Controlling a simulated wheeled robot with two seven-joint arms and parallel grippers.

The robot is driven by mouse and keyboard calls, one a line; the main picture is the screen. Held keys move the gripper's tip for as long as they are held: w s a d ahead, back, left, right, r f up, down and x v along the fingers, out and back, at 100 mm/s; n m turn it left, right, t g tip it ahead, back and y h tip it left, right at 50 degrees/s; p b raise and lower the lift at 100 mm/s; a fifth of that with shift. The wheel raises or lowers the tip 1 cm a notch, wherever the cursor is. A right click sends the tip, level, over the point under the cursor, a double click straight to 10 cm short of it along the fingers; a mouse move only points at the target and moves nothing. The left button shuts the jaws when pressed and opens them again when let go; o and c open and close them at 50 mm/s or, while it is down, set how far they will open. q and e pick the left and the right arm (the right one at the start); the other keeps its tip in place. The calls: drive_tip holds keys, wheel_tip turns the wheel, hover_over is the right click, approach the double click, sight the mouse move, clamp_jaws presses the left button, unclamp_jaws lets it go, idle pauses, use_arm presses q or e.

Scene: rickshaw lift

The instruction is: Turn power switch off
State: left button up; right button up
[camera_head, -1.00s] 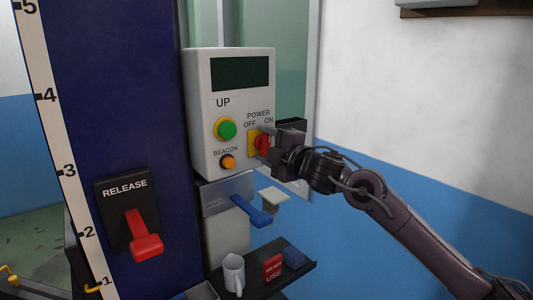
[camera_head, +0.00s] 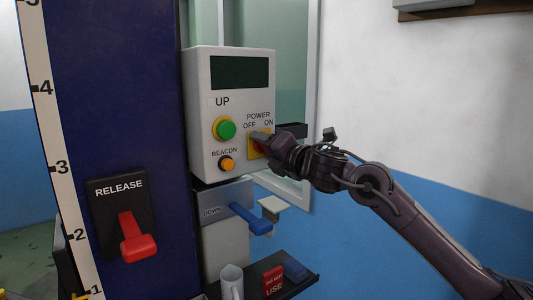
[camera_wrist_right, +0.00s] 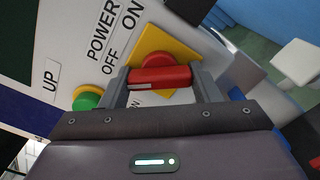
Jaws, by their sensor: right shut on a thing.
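The power switch is a red rotary handle on a yellow plate (camera_head: 252,149) on the grey control box (camera_head: 229,90), below the POWER OFF/ON lettering. In the right wrist view the red power switch (camera_wrist_right: 160,77) lies between the two fingers of my right gripper (camera_wrist_right: 163,88). My right gripper (camera_head: 262,145) is shut on the switch and covers most of it in the head view. The switch's exact setting is hard to read. My left gripper is not in view.
A green UP button (camera_head: 227,130) and orange BEACON button (camera_head: 226,164) sit left of the switch. Below are a blue lever (camera_head: 251,219), and a shelf with a mug (camera_head: 231,281) and a red DO NOT USE box (camera_head: 272,281). A red RELEASE lever (camera_head: 137,240) is at left.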

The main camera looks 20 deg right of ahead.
drive_tip(key=shift+f+n, duration=0.1)
drive_tip(key=shift+n, duration=0.3)
drive_tip(key=o, duration=1)
drive_tip(key=b+v, duration=0.2)
drive_tip(key=v, duration=0.5)
drive_tip(key=shift+s+d, duration=0.15)
drive_tip(key=shift+s, duration=0.2)
